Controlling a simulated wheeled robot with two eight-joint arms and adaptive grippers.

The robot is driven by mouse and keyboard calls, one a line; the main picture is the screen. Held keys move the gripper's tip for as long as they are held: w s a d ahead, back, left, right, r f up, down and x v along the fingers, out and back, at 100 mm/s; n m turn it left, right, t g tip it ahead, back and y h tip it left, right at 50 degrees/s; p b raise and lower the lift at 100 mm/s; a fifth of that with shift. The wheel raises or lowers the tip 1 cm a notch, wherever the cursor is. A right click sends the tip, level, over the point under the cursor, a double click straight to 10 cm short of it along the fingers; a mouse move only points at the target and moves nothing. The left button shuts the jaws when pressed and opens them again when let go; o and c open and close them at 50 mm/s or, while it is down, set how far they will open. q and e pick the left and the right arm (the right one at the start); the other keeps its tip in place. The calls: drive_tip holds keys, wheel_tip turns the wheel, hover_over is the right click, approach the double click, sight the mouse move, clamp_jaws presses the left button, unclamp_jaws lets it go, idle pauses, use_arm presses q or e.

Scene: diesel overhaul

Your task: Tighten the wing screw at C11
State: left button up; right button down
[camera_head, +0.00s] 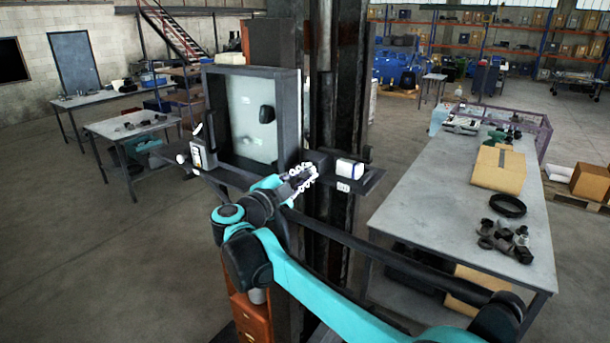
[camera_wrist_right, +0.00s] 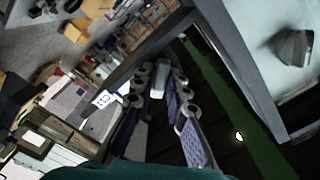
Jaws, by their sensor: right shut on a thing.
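My right gripper (camera_head: 303,180) reaches up to the shelf by the framed cabinet, just below and left of a white block (camera_head: 349,168). In the right wrist view the gripper (camera_wrist_right: 159,80) has its two jointed fingers on either side of a small light grey piece (camera_wrist_right: 158,84), and it is shut on that piece. I cannot tell for sure that the piece is the wing screw; its wings and thread do not show. My left gripper is not in view.
The open-fronted cabinet (camera_head: 290,115) with a pale back panel stands left of the gripper. A dark post (camera_head: 325,70) rises behind it. A workbench (camera_head: 425,205) at right carries a cardboard box (camera_head: 498,170) and dark parts.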

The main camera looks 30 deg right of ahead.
drive_tip(key=m, duration=0.4)
drive_tip(key=shift+m, duration=1.2)
drive_tip(key=c, duration=1.4)
unclamp_jaws()
drive_tip(key=shift+m, duration=0.3)
drive_tip(key=shift+o, duration=0.2)
drive_tip(key=shift+v, duration=2.3)
drive_tip(key=shift+d, duration=0.1)
